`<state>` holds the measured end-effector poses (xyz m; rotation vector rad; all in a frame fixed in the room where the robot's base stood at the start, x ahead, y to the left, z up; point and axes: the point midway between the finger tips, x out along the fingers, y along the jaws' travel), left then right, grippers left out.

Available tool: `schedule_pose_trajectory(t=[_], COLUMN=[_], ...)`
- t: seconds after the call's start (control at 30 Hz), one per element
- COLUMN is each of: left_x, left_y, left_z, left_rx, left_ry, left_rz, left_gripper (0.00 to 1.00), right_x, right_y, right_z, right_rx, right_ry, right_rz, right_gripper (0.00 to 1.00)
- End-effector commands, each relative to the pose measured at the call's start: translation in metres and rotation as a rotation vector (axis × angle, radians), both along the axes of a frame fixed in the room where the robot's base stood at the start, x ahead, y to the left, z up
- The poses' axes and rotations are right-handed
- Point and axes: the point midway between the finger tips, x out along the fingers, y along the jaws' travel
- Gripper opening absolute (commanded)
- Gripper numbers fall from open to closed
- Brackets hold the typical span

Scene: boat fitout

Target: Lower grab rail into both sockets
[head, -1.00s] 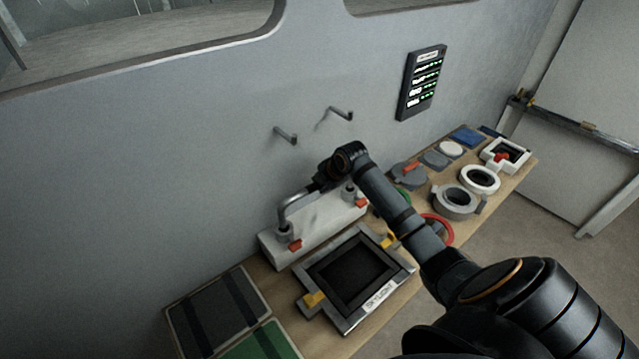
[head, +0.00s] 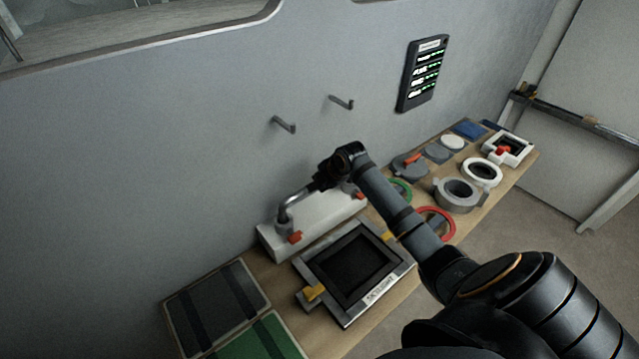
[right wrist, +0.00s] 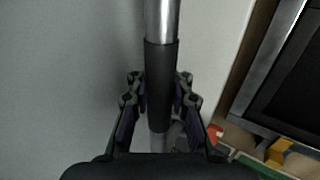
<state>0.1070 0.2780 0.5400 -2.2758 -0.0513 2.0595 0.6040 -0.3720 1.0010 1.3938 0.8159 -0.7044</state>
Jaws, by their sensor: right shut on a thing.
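The grab rail (head: 288,207) is a bent metal tube over the white base block (head: 325,226) by the wall. My right gripper (head: 320,181) is shut on it. In the right wrist view, the fingers (right wrist: 160,88) close on the dark sleeve of the rail (right wrist: 161,20) from both sides. The rail's left end comes down at the left socket (head: 282,229), beside a red latch (head: 295,237); how deep it sits I cannot tell. The right socket is mostly hidden behind my gripper, with its red latch (head: 361,196) showing. My left gripper is not in view.
A skylight frame (head: 350,265) with yellow clips lies in front of the block. Dark and green panels (head: 215,300) lie left. A red ring (head: 437,222), round fittings and a grey flange (head: 459,193) fill the bench to the right. Two wall hooks (head: 284,124) stick out above.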

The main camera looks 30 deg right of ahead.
Motion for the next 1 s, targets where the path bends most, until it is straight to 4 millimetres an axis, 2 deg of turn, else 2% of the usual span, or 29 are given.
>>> schedule_pose_trajectory(t=[0.1,0.13,0.37,0.63,0.73,0.87,1.0], left_x=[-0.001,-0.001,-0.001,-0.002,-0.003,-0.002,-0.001], left_y=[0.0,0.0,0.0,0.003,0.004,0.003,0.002], left_z=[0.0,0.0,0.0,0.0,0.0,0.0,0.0], left_rx=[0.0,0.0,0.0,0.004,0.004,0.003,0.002], left_ry=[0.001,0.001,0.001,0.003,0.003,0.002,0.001], left_rz=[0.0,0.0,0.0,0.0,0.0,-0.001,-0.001], left_gripper=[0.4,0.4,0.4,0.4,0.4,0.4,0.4], right_x=[0.001,0.001,0.001,-0.001,-0.004,-0.017,-0.038], right_y=[0.0,0.0,0.0,0.0,-0.001,-0.003,-0.005], right_z=[0.002,0.002,0.001,-0.001,0.005,0.025,0.057], right_rx=[0.0,0.0,0.0,0.0,-0.001,-0.007,-0.012], right_ry=[-0.003,-0.003,-0.003,0.003,0.001,-0.001,-0.001], right_rz=[0.001,0.001,0.001,0.0,0.0,0.002,0.003], right_gripper=[0.0,0.16,0.47,0.47,0.47,0.47,0.47])
